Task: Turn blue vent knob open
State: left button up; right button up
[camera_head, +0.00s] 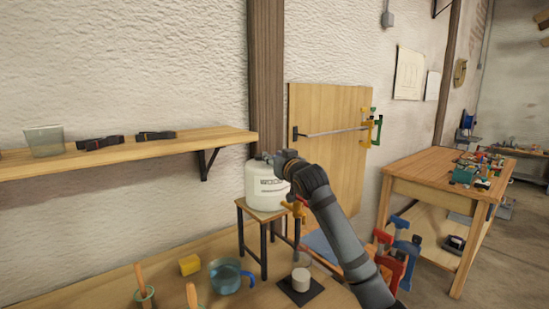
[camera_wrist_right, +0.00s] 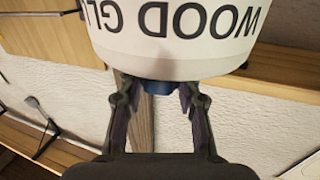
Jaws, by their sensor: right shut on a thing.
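A white glue container (camera_head: 262,190) with "WOOD" lettering stands on a small wooden stand (camera_head: 252,212). The right wrist view shows its lettering upside down on the white wall (camera_wrist_right: 180,45). The blue vent knob (camera_wrist_right: 157,88) shows at the container's edge, between my right fingers. My right gripper (camera_head: 272,158) is at the container's top, its arm coming from the lower right. In the wrist view my right gripper (camera_wrist_right: 157,84) is shut on the blue knob, one finger on each side. The fingertips are partly hidden, and the knob's angle cannot be told. My left gripper is out of view.
A wall shelf (camera_head: 130,149) with a clear cup (camera_head: 45,141) is at the left. Below are a blue jug (camera_head: 225,277), a yellow block (camera_head: 190,265) and a white cylinder (camera_head: 301,279). A wooden board (camera_head: 325,115) and a workbench (camera_head: 420,172) are to the right.

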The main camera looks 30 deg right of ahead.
jog(key=shift+y, duration=0.3)
jog(key=o, duration=1.2)
jog(key=shift+c, duration=0.2)
jog(key=s+a, duration=0.1)
jog(key=s, duration=0.6)
jog(key=shift+s+a, duration=0.2)
